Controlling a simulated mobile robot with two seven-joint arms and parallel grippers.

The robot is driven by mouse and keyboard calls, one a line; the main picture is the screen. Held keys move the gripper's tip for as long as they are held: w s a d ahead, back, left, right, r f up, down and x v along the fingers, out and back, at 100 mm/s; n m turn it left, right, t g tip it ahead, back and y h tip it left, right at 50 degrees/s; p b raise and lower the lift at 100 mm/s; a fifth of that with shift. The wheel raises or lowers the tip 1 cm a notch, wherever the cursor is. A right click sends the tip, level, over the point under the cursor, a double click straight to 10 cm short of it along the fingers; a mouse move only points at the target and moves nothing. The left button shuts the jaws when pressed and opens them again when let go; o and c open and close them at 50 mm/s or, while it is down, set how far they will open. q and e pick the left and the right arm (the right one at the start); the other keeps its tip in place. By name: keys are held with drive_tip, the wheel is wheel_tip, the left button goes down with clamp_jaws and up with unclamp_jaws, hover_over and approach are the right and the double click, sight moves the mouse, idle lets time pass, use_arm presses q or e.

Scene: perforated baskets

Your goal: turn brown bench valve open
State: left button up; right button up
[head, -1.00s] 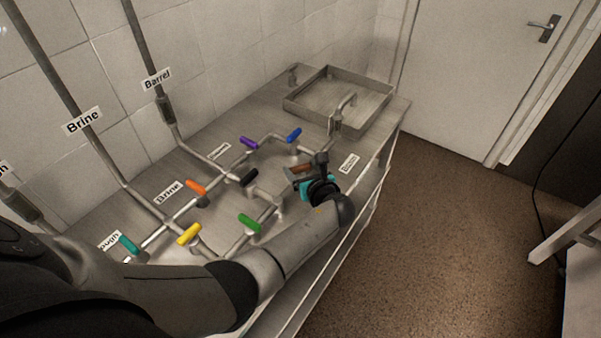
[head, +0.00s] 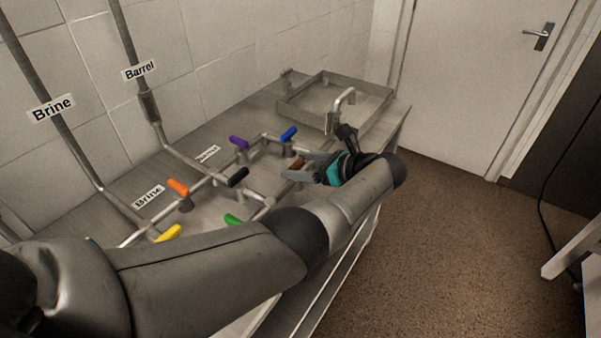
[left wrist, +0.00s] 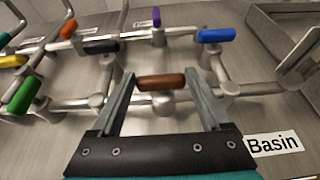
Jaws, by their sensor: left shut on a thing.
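The brown valve handle (head: 298,162) sits on the bench pipework, near the basin end. My left gripper (head: 296,165) reaches it from the right, its fingers on either side of the handle. In the left wrist view the brown handle (left wrist: 161,82) lies crosswise between the two fingers (left wrist: 161,76), which are shut on its ends. The valve body shows below the handle. My right gripper is not in view.
Blue (head: 288,134), purple (head: 239,142), black (head: 237,177), orange (head: 178,187), green (head: 233,219) and yellow (head: 168,233) handles stand nearby on the pipes. A faucet (head: 340,105) and basin (head: 375,121) lie behind. A "Basin" label (left wrist: 272,144) is beside the valve.

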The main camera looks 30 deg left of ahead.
use_arm(q)
drive_tip(key=shift+g, duration=0.3)
drive_tip(key=o, duration=1.2)
drive_tip(key=shift+d+r, duration=0.2)
drive_tip(key=shift+d, duration=0.25)
drive_tip(key=shift+b+v, duration=1.25)
drive_tip(key=shift+v, duration=5.85)
